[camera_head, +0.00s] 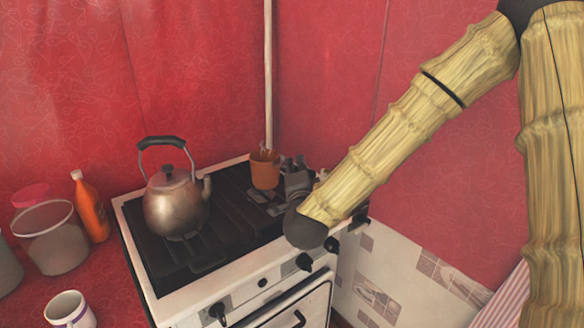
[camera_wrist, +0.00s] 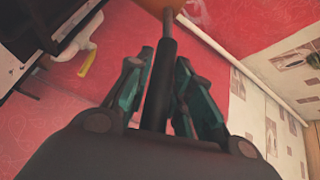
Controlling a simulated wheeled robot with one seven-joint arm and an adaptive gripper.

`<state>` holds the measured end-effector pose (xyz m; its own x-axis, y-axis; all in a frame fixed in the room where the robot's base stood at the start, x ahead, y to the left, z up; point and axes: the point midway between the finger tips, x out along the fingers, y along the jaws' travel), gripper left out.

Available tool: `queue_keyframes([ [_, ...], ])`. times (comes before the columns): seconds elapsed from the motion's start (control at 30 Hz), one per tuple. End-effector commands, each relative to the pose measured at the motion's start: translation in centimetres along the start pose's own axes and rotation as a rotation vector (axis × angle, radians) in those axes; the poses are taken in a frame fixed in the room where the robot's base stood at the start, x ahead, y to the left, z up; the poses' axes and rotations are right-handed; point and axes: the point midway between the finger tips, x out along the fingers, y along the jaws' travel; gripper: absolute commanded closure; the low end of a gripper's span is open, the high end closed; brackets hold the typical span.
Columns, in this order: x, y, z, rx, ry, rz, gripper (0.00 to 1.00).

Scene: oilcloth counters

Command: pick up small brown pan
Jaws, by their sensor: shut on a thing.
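The small brown pan (camera_head: 264,170) shows as an orange-brown cup shape at the back right of the stove in the head view. In the wrist view only a bit of its orange-brown body (camera_wrist: 160,5) shows at the top edge. Its dark handle (camera_wrist: 160,85) runs down between the fingers. My gripper (camera_head: 288,178) is to the right of the pan and shut on the handle; its teal-padded fingers (camera_wrist: 162,85) lie on both sides of it. I cannot tell whether the pan touches the stove.
The white stove (camera_head: 250,285) has a dark top. A metal kettle (camera_head: 176,208) stands on its left part. Left of the stove are an orange bottle (camera_head: 90,208), a clear container (camera_head: 50,240) and a white mug (camera_head: 68,310). Red walls close off the back and right.

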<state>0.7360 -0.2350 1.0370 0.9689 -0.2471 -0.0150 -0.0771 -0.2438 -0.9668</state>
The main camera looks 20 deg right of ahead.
Motion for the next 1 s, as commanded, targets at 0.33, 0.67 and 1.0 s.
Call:
queue_keyframes([
  [0.33,-3.4,-0.1,-1.4,0.002,0.001,-0.003,1.0],
  [0.67,-6.1,-0.3,-2.6,0.001,0.0,-0.001,1.0],
  [1.0,-6.7,-0.3,-3.0,-0.002,0.004,0.0,1.0],
])
